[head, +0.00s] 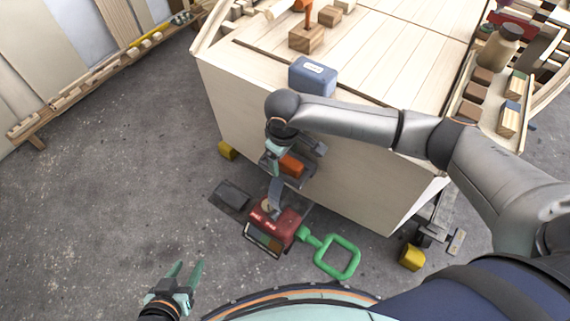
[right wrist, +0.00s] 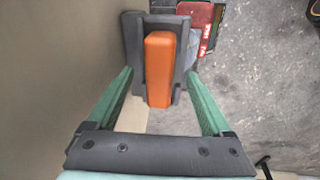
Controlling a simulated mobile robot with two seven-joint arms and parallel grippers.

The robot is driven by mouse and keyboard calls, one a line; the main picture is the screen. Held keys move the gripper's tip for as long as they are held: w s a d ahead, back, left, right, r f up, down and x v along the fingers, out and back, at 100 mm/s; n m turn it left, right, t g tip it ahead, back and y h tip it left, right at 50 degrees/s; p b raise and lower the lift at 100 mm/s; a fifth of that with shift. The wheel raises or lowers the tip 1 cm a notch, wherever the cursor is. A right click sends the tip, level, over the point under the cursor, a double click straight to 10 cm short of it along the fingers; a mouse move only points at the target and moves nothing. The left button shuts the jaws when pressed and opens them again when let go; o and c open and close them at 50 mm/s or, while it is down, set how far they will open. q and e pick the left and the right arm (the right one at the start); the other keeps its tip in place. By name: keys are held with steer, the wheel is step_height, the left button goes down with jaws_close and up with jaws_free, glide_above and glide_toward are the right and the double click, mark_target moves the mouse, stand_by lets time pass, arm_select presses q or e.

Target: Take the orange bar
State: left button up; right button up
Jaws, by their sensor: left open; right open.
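The orange bar (head: 291,166) lies on a dark grey holder (head: 297,182) at the side of the wooden cabinet. In the right wrist view the bar (right wrist: 158,68) stands lengthwise in the middle, framed by the dark holder (right wrist: 134,42). My right gripper (head: 275,160) is open just above it, partly hidden by its own wrist. In the right wrist view its green fingers (right wrist: 159,74) are apart, one on each side of the bar; I see no contact. My left gripper (head: 183,272) is open and empty over the floor at the lower left.
A red box (head: 272,226) and a green square-looped handle (head: 338,257) are below the holder. A dark flat block (head: 231,195) is beside them. A blue block (head: 312,76) sits on the edge of the wooden cabinet top (head: 390,45). The floor to the left is clear.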

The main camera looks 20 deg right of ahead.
steer(key=shift+w+f, duration=0.15)
steer(key=shift+f, duration=0.6)
arm_select(q)
steer(key=w+r, duration=0.1)
steer(key=w+r+t, duration=0.1)
steer(key=shift+w+r+t, duration=0.2)
steer(key=shift+r+t, duration=0.1)
steer(key=shift+r, duration=0.1)
arm_select(e)
jaws_close()
